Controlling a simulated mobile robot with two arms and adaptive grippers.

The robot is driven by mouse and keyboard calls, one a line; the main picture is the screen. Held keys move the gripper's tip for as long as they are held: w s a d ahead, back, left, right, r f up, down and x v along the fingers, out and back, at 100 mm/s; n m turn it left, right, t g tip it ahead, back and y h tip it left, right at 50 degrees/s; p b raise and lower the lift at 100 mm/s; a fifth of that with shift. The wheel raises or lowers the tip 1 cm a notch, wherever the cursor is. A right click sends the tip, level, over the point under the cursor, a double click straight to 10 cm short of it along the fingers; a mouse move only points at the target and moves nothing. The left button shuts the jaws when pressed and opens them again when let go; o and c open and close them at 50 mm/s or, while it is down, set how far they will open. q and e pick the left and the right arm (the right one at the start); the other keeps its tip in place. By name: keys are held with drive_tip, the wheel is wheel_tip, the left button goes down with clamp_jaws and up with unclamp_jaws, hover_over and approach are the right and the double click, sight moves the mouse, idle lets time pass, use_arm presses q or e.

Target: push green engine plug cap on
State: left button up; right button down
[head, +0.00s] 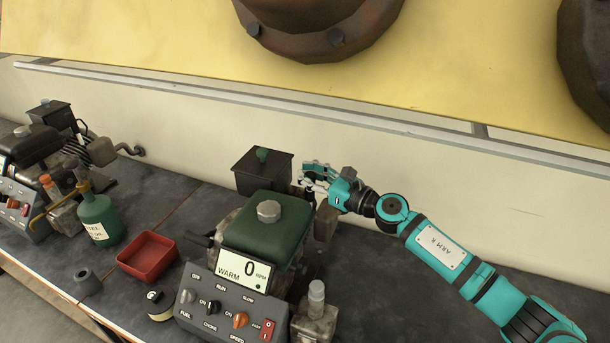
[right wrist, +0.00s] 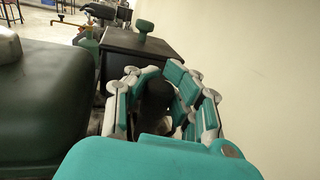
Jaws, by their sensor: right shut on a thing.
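The green engine, with its green tank (head: 268,226) on top, stands on the bench in the middle of the head view. The tank also fills the left side of the right wrist view (right wrist: 40,100). My right gripper (head: 311,183) is at the engine's far right side, beside the dark box. In the right wrist view its fingers (right wrist: 160,95) are closed around a dark rounded piece, which looks like the plug cap (right wrist: 157,98). The fingers and palm hide its lower end, so I cannot tell whether it sits on the plug. My left gripper is out of view.
A dark box (head: 262,176) with a green knob stands right behind the tank. The control panel (head: 232,308) faces front. A red tray (head: 147,257), a green bottle (head: 98,218) and a second engine (head: 25,180) are to the left. The wall is close behind.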

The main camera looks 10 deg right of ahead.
drive_tip(key=shift+s+f, duration=0.15)
drive_tip(key=shift+f, duration=0.4)
drive_tip(key=c, duration=1.8)
unclamp_jaws()
drive_tip(key=shift+d, duration=0.1)
drive_tip(key=o, duration=0.7)
drive_tip(key=shift+s+d+r, duration=0.25)
drive_tip(key=shift+s+d, duration=0.05)
drive_tip(key=shift+d, duration=0.1)
drive_tip(key=shift+o, duration=0.2)
drive_tip(key=shift+w+a, duration=0.2)
drive_tip(key=shift+a, duration=0.1)
drive_tip(key=v, duration=1.2)
